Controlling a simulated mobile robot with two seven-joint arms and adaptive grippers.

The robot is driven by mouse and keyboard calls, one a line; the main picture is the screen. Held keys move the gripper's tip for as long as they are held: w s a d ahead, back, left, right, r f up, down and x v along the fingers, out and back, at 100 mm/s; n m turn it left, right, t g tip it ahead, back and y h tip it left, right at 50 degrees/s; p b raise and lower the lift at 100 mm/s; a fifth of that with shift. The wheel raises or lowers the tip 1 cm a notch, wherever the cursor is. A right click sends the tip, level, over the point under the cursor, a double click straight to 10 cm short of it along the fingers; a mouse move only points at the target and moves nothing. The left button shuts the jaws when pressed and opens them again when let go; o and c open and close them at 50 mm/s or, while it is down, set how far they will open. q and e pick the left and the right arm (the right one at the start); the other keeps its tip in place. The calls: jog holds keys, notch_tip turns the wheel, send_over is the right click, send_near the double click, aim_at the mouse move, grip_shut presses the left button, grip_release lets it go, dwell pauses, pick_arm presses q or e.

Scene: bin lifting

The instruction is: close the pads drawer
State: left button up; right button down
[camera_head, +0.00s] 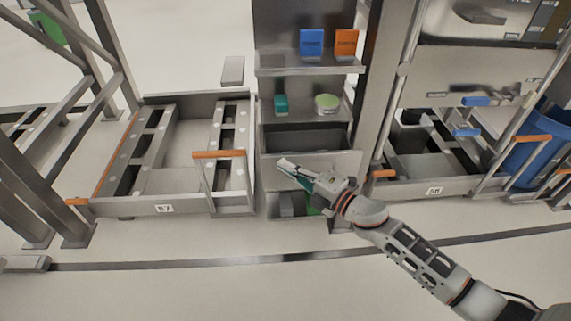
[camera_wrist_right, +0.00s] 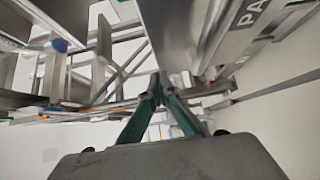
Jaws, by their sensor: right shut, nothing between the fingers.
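The pads drawer (camera_head: 335,162) is in the grey cabinet in the middle of the head view. It appears pulled out, with its dark inside showing behind the front panel. In the right wrist view, a panel with the partly visible letters "PA" (camera_wrist_right: 250,14) is at the upper right, close to my gripper. My right gripper (camera_head: 281,164) is shut and empty, in front of the drawer front and pointing left. Its teal fingers meet at the tips in the wrist view (camera_wrist_right: 157,86). I cannot tell whether it touches the panel. My left gripper is out of view.
A lower compartment (camera_head: 285,211) is partly hidden by my arm. Pull-out trays stand left (camera_head: 120,210) and right (camera_head: 455,188).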

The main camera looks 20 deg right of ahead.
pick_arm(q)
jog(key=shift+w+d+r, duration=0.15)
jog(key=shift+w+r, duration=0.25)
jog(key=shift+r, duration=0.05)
pick_arm(e)
jog(key=shift+w+d, duration=0.15)
jog(key=shift+w, duration=0.45)
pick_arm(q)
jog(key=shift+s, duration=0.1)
